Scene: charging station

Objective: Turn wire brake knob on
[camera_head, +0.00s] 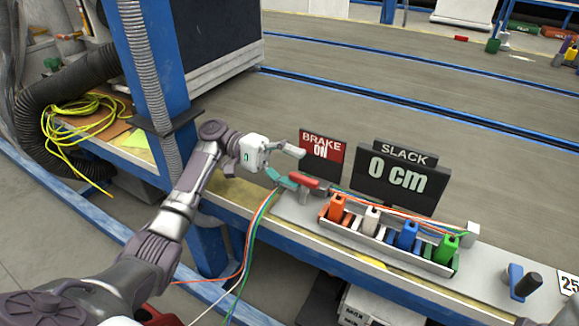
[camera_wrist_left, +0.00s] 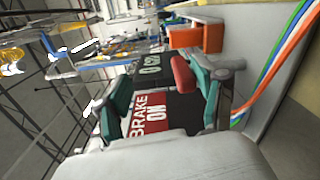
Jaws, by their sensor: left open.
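The brake knob, a red handle (camera_head: 310,182), sits at the left end of the grey panel on the bench. The brake sign (camera_head: 323,155) behind it reads "BRAKE ON". My left gripper (camera_head: 287,166) is open just left of the handle, its teal-tipped fingers apart. In the left wrist view the red handle (camera_wrist_left: 184,74) shows near the right-hand finger of my gripper (camera_wrist_left: 164,90), and the sign (camera_wrist_left: 152,114) shows between the fingers. I cannot tell whether a finger touches the handle. My right gripper is not in view.
The slack sign (camera_head: 395,178) reads 0 cm. Orange, white, blue and green clamps (camera_head: 408,235) stand in a row right of the handle. Coloured wires (camera_head: 255,228) hang over the bench edge below my gripper. A blue post (camera_head: 160,80) stands behind my left arm.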

